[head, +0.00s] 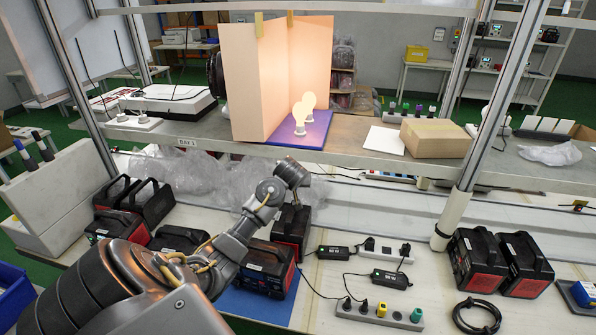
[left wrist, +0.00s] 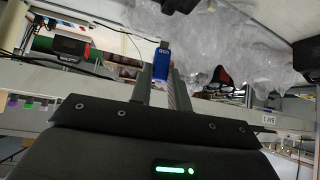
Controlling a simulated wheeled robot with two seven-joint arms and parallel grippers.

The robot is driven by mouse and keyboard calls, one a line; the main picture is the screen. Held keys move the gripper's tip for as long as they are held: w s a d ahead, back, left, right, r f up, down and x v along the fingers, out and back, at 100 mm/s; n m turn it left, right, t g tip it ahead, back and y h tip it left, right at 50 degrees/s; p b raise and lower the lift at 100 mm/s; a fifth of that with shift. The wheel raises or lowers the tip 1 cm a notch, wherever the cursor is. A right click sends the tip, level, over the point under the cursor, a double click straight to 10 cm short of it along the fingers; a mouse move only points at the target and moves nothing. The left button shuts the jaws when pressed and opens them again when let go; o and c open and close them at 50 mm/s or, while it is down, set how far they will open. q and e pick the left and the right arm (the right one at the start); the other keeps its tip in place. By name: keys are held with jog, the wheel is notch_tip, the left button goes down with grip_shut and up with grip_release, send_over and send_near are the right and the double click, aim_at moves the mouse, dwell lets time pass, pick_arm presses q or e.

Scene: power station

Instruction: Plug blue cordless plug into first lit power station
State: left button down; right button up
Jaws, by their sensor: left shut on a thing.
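My left arm comes in from the lower left in the head view, and its gripper (head: 292,176) is over the back of the bench, at a black and red power station (head: 291,230). In the left wrist view the gripper (left wrist: 163,78) is shut on the blue cordless plug (left wrist: 162,62), which sits between the fingertips. The plug is hidden in the head view. Another power station (head: 267,268) stands in front on a blue mat (head: 250,308). More stand at the left (head: 117,227) and right (head: 477,260). My right gripper is not in view.
A power strip (head: 380,314) with plugs, black adapters (head: 391,279) and a coiled black cable (head: 477,315) lie on the bench. Clear plastic wrap (head: 190,172) lies behind. A shelf edge (head: 350,165) runs above the bench, with a metal post (head: 480,120) at right.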

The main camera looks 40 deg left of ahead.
pick_arm(q)
jog(key=s+d+f+m+t+h+b, duration=0.1)
jog(key=s+d+f+m+h, duration=0.3)
jog(key=d, duration=1)
jog(key=s+d+r+m+t+b, duration=0.15)
jog(key=s+d, duration=0.35)
jog(key=d, duration=0.9)
jog(key=s+d+f+m+h+b, duration=0.1)
jog(key=s+d+f+b, duration=0.2)
jog(key=f+b, duration=0.3)
jog(key=s+d+f+m+h+b, duration=0.1)
jog(key=s+d+f+m+b, duration=0.1)
jog(key=s+d+f+b, duration=0.1)
notch_tip(320, 180, down, 3)
jog(key=d+b, duration=0.1)
jog(key=b, duration=0.1)
jog(key=shift+s+d+b, duration=0.25)
jog(key=shift+s+b, duration=0.1)
jog(key=shift+b, duration=0.05)
